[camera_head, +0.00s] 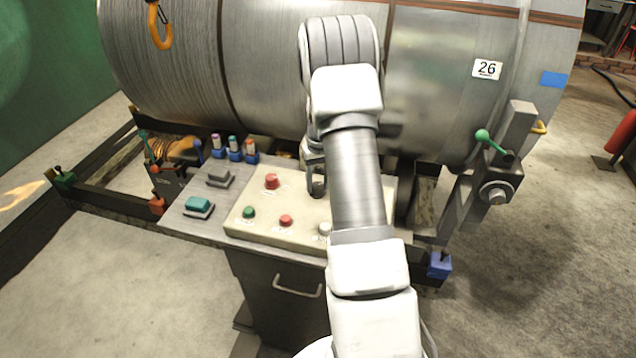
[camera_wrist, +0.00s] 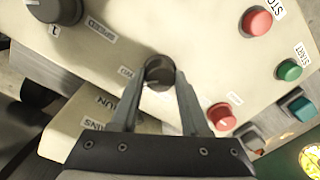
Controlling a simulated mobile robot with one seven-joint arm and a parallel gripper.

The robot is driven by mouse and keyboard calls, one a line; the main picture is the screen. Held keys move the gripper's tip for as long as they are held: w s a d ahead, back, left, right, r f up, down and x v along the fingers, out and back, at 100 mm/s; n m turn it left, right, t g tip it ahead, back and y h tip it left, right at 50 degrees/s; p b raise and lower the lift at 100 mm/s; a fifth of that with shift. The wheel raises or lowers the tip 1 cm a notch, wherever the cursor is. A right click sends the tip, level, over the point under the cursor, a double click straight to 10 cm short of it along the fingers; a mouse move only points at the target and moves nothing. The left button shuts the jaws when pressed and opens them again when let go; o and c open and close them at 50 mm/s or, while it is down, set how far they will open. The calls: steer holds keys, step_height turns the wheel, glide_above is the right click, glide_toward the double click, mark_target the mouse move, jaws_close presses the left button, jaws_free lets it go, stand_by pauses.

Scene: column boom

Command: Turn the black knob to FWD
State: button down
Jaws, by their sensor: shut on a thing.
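The black knob (camera_wrist: 158,69) stands on the cream control panel (camera_wrist: 225,70), with an FWD label on its left in the wrist view. My gripper (camera_wrist: 160,80) is shut on the knob, one finger on each side. A pale mark shows on the knob's face, but which way it points is hard to tell. In the head view the panel (camera_head: 262,229) lies below the large drum, and my gripper (camera_head: 315,184) reaches down to it. My arm covers the panel's right part there, and I cannot make out the knob.
A large dark speed knob (camera_wrist: 56,8) sits at the upper left of the wrist view. A red stop button (camera_wrist: 257,21), a green start button (camera_wrist: 289,70) and another red button (camera_wrist: 222,117) lie to the right. The metal drum (camera_head: 270,70) stands close behind the panel.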

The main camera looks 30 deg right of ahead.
steer(key=shift+c, duration=1.9)
jaws_free()
step_height(320, 180, up, 17)
steer(key=shift+d+r, duration=0.2)
steer(key=shift+d, duration=0.1)
steer(key=shift+s, duration=0.1)
